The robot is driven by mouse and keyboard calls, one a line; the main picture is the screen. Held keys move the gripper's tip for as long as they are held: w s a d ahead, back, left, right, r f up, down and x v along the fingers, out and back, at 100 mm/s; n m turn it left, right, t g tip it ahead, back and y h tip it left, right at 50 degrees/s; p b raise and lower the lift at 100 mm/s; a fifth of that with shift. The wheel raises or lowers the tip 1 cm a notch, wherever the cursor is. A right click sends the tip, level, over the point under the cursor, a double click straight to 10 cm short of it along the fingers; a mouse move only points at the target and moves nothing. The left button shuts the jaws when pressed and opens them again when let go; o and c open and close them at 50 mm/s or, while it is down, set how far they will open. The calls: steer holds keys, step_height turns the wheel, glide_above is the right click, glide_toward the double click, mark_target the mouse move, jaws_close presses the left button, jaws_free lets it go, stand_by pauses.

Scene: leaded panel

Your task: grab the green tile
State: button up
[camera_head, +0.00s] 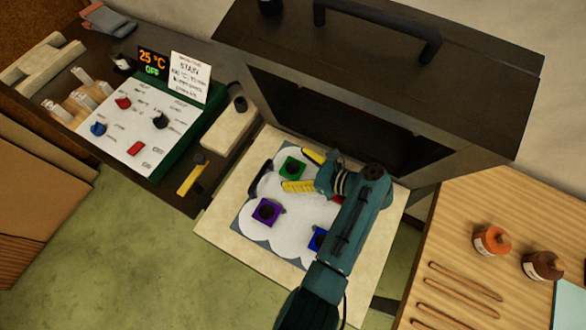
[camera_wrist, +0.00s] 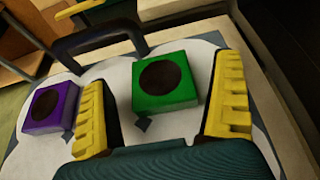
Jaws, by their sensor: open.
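The green tile (camera_head: 291,168) is a small square block with a dark round top, lying on the white cloud-shaped panel (camera_head: 268,188). In the wrist view my gripper (camera_wrist: 162,118) shows a wide gap. I cannot tell whether a finger touches the tile. A purple tile (camera_head: 267,212) lies to the lower left, outside the left finger. A blue tile (camera_head: 318,240) is partly hidden by my arm.
A black handle (camera_wrist: 100,38) rises from the panel's edge beside the tiles. A dark kiln-like box (camera_head: 380,85) stands behind the pale board (camera_head: 215,222). A control panel (camera_head: 135,120) is at left. A wooden table (camera_head: 480,250) with jars and sticks is at right.

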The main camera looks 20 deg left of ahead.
steer(key=shift+x, duration=0.85)
steer(key=shift+d, duration=0.1)
steer(key=shift+c, duration=0.7)
steer(key=c, duration=1.2)
